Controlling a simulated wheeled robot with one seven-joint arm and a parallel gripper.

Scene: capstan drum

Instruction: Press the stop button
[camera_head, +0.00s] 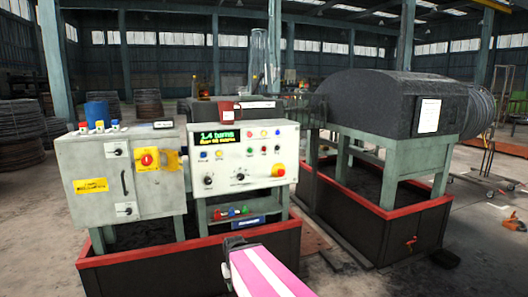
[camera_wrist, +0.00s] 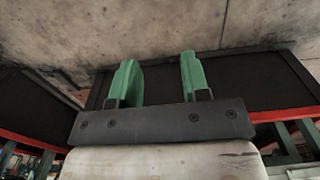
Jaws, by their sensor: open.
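A control panel (camera_head: 243,155) stands in the middle of the head view, with a green-lit display (camera_head: 217,138) reading "1.4 turns". A red mushroom button on a yellow base (camera_head: 278,170), which looks like the stop button, is at the panel's lower right. No labels on the panel's small buttons can be read. My gripper shows in the wrist view (camera_wrist: 158,80) with two green fingers apart and nothing between them. In the head view my pink and white arm is low in front of the panel, and the fingers cannot be made out. The button is not seen in the wrist view.
A grey cabinet (camera_head: 122,180) with a red-and-yellow rotary switch (camera_head: 147,159) stands left of the panel. Red-rimmed dark bins stand below (camera_head: 190,268) and to the right (camera_head: 375,225). A large black drum housing (camera_head: 375,100) is at right. Concrete floor is open at left.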

